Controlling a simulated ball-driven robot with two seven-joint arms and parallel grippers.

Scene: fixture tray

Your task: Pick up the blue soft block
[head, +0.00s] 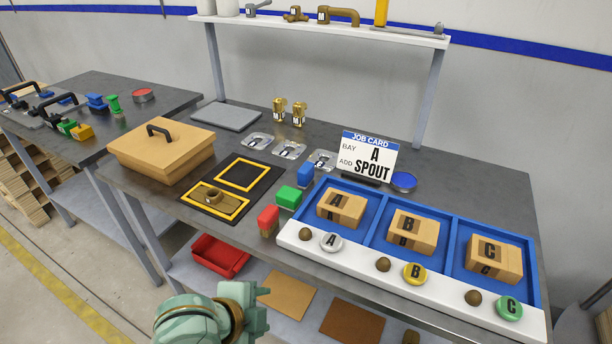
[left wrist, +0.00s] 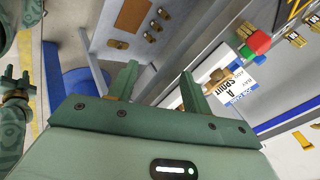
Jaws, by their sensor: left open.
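The blue soft block (head: 305,176) stands on the workbench in the head view, behind the green block (head: 289,196) and left of the blue fixture tray (head: 370,197). In the left wrist view a small blue block (left wrist: 246,51) shows at upper right, beside green and red ones. My left gripper (head: 262,291) is at the bottom of the head view, in front of the bench and well apart from the block. In the left wrist view its two fingers (left wrist: 160,86) are spread with nothing between them.
A red block (head: 268,220) stands at the bench's front edge near the green one. The job card (head: 367,158) stands behind the tray. A black mat (head: 221,208) and a lidded wooden box (head: 164,155) lie to the left. A red bin (head: 219,256) sits below the benchtop.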

